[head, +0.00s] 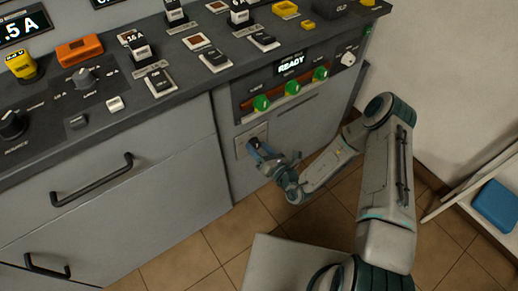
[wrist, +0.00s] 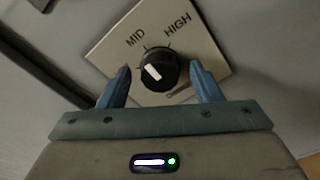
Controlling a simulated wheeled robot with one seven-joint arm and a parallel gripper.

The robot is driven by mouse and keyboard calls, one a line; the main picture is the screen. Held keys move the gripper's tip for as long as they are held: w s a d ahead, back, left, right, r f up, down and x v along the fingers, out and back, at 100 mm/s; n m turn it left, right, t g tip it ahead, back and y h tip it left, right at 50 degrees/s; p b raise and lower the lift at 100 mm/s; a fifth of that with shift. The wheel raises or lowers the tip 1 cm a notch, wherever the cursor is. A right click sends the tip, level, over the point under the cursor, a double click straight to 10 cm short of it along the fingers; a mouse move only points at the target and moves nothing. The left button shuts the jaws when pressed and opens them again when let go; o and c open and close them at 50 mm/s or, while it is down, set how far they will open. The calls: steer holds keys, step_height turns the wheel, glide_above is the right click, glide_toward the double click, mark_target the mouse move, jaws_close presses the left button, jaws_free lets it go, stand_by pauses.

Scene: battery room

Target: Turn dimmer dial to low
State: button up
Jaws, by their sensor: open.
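The dimmer dial (wrist: 155,71) is a round black knob with a white pointer mark, on a square beige plate (wrist: 203,48). The plate carries the words MID and HIGH; a further label at its lower right is partly hidden by a finger. The white mark points to the upper left, roughly toward MID. My gripper (wrist: 164,84) is open, with one blue finger on each side of the dial. In the head view my gripper (head: 257,151) is at the plate (head: 243,141) on the cabinet front and mostly hides the dial.
Above the plate is a panel with green knobs (head: 292,88) and a READY display (head: 291,64). The grey cabinet has black drawer handles (head: 92,181) to the left. A white shelf with a blue box (head: 497,205) stands at the right. The tiled floor (head: 190,262) in front is partly clear.

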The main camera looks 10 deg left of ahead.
steer(key=c, duration=1)
steer(key=shift+r+n+p, duration=0.2)
steer(key=shift+n+p, duration=0.85)
steer(key=shift+n, duration=0.05)
steer(key=n+p, duration=0.2)
steer(key=shift+n, duration=0.3)
steer(key=n+p, duration=0.2)
steer(key=n, duration=0.2)
steer(key=shift+f+n+h+p, duration=0.15)
steer(key=shift+n+h+p, duration=0.15)
steer(key=shift+n+p, duration=0.8)
steer(key=shift+n, duration=0.5)
